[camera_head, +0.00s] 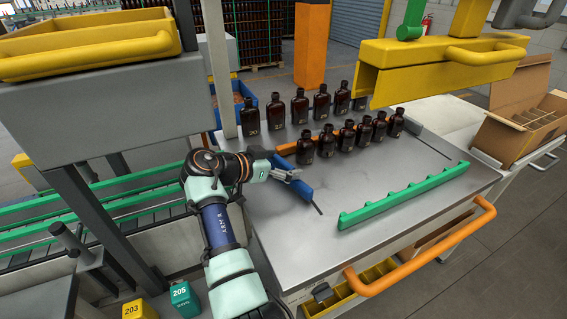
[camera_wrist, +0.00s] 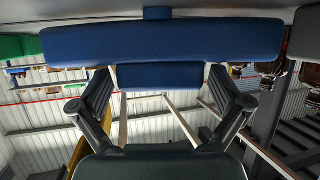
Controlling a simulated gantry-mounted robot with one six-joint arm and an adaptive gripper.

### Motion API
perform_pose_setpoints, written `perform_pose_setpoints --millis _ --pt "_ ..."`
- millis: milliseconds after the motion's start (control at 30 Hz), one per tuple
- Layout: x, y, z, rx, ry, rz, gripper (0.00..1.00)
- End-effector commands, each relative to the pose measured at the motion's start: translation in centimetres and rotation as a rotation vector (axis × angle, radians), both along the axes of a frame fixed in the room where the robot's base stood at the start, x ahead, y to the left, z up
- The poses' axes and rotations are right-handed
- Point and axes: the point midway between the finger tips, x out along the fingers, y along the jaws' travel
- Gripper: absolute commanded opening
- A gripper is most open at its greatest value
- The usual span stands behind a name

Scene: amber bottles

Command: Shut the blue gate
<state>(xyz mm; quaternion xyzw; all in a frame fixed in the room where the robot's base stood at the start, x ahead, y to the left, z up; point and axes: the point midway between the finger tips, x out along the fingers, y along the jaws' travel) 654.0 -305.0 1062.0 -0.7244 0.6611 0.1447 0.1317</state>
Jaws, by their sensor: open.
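The blue gate (camera_head: 297,187) is a short blue bar standing at the left edge of the steel table (camera_head: 365,245). It lies at an angle beside a dark slot in the table top. In the wrist view the gate (camera_wrist: 150,40) spans the top as a long blue bar, with a smaller blue block (camera_wrist: 160,76) on its near side. My gripper (camera_head: 292,175) is at the gate. In the wrist view my gripper (camera_wrist: 160,90) is open, its fingers on either side of the smaller block, with gaps visible. Whether either finger touches the gate cannot be told.
Amber bottles (camera_head: 327,142) stand in rows at the back of the table, beside an orange bar (camera_head: 285,149). A green notched rail (camera_head: 405,197) lies at the right. An orange handle (camera_head: 425,254) runs along the front. The middle of the table is clear.

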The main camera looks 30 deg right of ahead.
Motion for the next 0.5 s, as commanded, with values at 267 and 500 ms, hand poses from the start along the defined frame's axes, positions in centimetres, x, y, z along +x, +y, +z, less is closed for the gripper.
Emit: perform_pose_setpoints --millis 267,500 --pt "-0.2 2.7 1.1 -0.002 -0.003 0.002 1.00" --pt "-0.7 8.2 3.4 -0.001 -0.002 0.002 1.00"
